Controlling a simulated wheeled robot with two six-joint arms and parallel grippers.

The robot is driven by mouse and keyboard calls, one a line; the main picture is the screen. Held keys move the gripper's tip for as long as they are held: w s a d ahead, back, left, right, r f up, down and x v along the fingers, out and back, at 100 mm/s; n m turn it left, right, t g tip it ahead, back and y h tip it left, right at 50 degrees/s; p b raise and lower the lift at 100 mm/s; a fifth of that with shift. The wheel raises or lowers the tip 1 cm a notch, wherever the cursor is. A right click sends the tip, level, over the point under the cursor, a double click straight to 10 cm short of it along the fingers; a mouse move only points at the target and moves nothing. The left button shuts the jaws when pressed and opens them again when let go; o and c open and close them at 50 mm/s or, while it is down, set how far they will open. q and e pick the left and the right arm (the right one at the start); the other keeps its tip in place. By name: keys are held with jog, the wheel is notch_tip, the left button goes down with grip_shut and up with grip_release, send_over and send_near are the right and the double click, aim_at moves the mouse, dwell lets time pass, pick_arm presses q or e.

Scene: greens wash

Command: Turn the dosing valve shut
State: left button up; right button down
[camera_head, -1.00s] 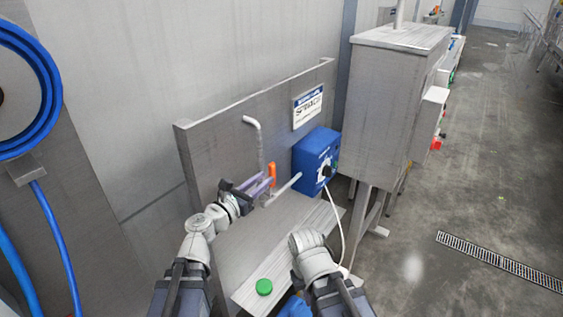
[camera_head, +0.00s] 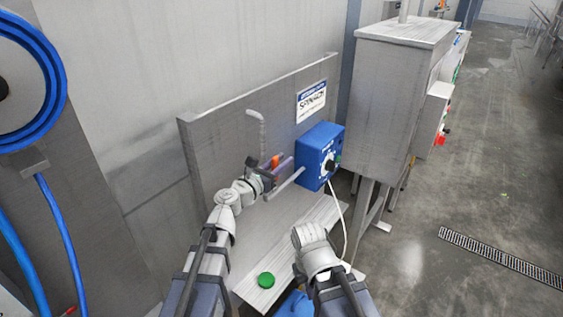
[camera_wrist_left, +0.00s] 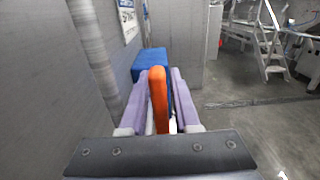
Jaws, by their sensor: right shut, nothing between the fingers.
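The valve's orange handle (camera_head: 275,161) stands up in front of the steel back panel, beside a bent grey pipe (camera_head: 262,135). In the left wrist view the orange handle (camera_wrist_left: 158,98) stands upright between the purple fingers of my left gripper (camera_wrist_left: 160,100). A narrow gap shows at its right side, so the fingers are around it but look open. In the head view my left gripper (camera_head: 277,168) partly hides the handle and valve body. My right gripper (camera_head: 308,238) is lower, over the bench; its fingers are hidden by its wrist.
A blue control box (camera_head: 318,155) with a dial is just right of the valve, joined by a grey pipe (camera_head: 287,184). A tall steel cabinet (camera_head: 385,100) stands right. Open floor lies beyond.

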pick_arm(q)
jog(key=shift+c, duration=0.2)
grip_shut()
dwell(1.1)
